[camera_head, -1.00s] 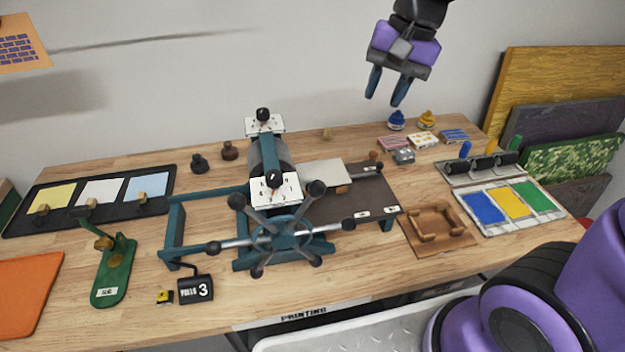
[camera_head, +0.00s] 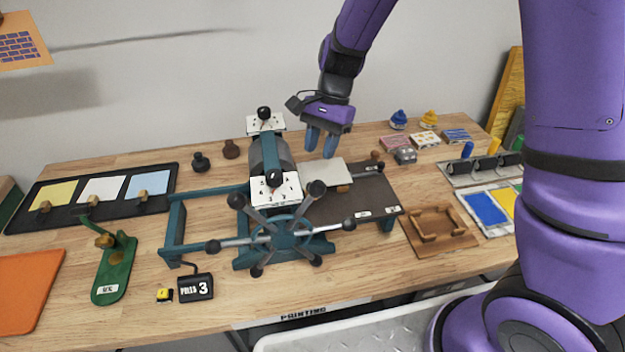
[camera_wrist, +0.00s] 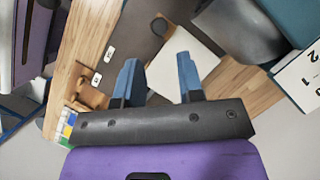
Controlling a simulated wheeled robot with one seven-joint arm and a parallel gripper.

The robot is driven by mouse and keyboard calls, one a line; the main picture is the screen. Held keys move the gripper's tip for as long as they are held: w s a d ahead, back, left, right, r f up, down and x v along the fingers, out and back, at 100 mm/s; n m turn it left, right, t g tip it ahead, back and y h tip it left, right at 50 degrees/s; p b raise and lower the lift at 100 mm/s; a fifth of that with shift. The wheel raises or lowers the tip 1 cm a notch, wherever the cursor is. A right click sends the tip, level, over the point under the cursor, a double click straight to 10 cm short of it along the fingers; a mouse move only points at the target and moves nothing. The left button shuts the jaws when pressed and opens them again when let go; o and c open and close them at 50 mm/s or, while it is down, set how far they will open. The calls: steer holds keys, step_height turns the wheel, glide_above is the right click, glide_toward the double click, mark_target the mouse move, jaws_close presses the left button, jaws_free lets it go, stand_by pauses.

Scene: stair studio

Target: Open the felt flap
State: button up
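A pale grey sheet (camera_head: 322,172), which looks like the felt flap, lies flat on the dark bed (camera_head: 372,190) of the teal printing press, right of the roller. A small wooden tab (camera_head: 343,188) sits at its front edge. My gripper (camera_head: 319,153) points down above the far side of the sheet. Its blue fingers are apart, with nothing between them. In the wrist view, my gripper (camera_wrist: 157,62) is over the pale sheet (camera_wrist: 206,58), parts of which the fingers hide. I cannot tell the exact height between fingertips and sheet.
The press roller (camera_head: 285,157) and spoked wheel (camera_head: 287,233) stand left of the sheet. A wooden frame (camera_head: 471,240), colour tray (camera_head: 462,205) and small boxes (camera_head: 424,138) lie to the right. A green stand (camera_head: 112,270) is at the front left.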

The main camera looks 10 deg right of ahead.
steer(key=x, duration=0.8)
steer(key=shift+f, duration=0.2)
jaws_close()
